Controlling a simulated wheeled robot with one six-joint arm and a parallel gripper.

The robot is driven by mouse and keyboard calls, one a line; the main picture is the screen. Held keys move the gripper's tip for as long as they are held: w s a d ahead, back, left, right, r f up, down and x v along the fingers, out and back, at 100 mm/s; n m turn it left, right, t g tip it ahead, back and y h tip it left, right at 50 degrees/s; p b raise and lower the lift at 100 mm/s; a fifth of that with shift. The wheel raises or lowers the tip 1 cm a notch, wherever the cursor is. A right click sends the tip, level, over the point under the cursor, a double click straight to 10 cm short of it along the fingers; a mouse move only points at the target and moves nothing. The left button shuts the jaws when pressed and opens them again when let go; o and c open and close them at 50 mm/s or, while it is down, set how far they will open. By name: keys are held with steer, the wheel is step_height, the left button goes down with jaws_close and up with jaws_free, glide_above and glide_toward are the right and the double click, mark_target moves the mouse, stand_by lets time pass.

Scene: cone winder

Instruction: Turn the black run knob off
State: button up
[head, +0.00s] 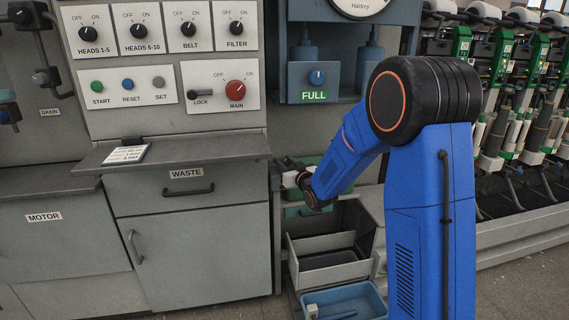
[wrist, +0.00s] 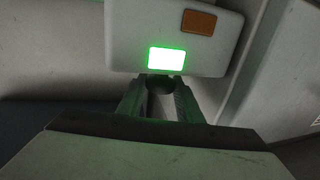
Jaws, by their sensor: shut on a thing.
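In the wrist view my gripper (wrist: 160,92) is shut on a dark round knob (wrist: 161,84), which I take as the black run knob. The knob sits at the lower edge of a white box (wrist: 125,40), and the fingers cover part of it. A green light (wrist: 166,59) glows on the box just above the knob. An unlit orange-brown square (wrist: 199,21) is at upper right. In the head view my gripper (head: 291,167) reaches in right of the grey cabinet, at a small pale box (head: 289,179). The knob's pointer and any lettering are not visible.
The control panel (head: 160,60) on the left carries other black knobs, buttons and a red main knob (head: 236,91). A grey ledge (head: 200,147) juts out left of my gripper. An open drawer (head: 335,275) and a blue bin (head: 345,302) lie below.

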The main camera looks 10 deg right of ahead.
steer(key=shift+n+g+y, duration=1.05)
steer(key=shift+n+y, duration=0.4)
steer(key=shift+y, duration=0.5)
steer(key=shift+n+g+y, duration=1.05)
steer(key=shift+n+y, duration=0.4)
steer(key=shift+y, duration=0.8)
steer(key=o, duration=1)
steer(key=v, duration=1.7)
steer(key=shift+d+r, duration=0.3)
